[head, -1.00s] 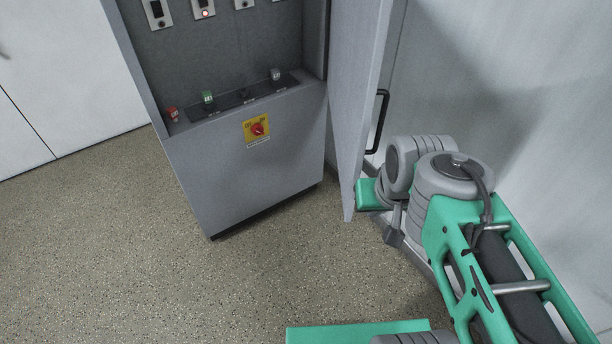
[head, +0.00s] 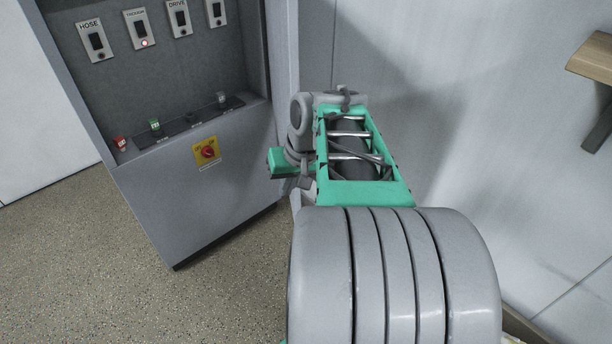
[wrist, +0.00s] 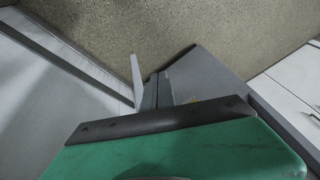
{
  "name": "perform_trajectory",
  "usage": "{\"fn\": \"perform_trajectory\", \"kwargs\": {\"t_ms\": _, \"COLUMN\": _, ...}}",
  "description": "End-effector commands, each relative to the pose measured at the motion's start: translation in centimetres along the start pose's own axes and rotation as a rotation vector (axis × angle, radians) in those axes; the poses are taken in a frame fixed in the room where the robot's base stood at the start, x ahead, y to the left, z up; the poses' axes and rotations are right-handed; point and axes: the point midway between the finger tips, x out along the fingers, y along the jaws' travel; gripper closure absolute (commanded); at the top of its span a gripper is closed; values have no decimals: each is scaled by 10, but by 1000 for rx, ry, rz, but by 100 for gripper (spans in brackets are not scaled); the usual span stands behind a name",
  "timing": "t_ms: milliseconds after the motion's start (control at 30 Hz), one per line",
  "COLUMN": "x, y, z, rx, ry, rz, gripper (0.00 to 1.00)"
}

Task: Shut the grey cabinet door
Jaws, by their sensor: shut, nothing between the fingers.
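The grey cabinet (head: 215,215) stands at left in the head view with its front open. Its grey door (head: 284,55) shows as a narrow, nearly edge-on strip at the cabinet's right side. My arm's green end part covers the door's lower portion, and the door handle is hidden. In the wrist view my gripper (wrist: 155,90) is shut and empty, pointing down toward the floor. A pale upright strip beside it looks like the door's edge; I cannot tell whether they touch. The cabinet front (wrist: 208,70) lies to the right there.
A yellow panel with a red switch (head: 207,152) is on the cabinet front. Speckled floor (head: 80,250) is clear before the cabinet. A pale wall (head: 440,120) stands behind my arm, with a wooden shelf (head: 592,58) at upper right.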

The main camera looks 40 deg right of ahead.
Motion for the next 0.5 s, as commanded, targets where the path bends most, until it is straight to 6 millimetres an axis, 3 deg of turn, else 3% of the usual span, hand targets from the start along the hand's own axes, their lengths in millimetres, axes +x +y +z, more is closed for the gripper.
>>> {"fn": "perform_trajectory", "kwargs": {"t_ms": 33, "x": 0, "y": 30, "z": -20, "rx": 34, "ry": 20, "rz": -46, "gripper": 100}}
{"fn": "perform_trajectory", "kwargs": {"t_ms": 100, "x": -9, "y": 62, "z": -39, "rx": 43, "ry": 55, "rz": -112, "gripper": 100}}
{"fn": "perform_trajectory", "kwargs": {"t_ms": 200, "x": -23, "y": 105, "z": -49, "rx": 45, "ry": 102, "rz": -182, "gripper": 100}}
{"fn": "perform_trajectory", "kwargs": {"t_ms": 300, "x": -37, "y": 141, "z": -47, "rx": 44, "ry": 141, "rz": -233, "gripper": 100}}
{"fn": "perform_trajectory", "kwargs": {"t_ms": 400, "x": -46, "y": 155, "z": -43, "rx": 40, "ry": 160, "rz": -264, "gripper": 100}}
{"fn": "perform_trajectory", "kwargs": {"t_ms": 500, "x": -43, "y": 154, "z": -43, "rx": 35, "ry": 163, "rz": -274, "gripper": 100}}
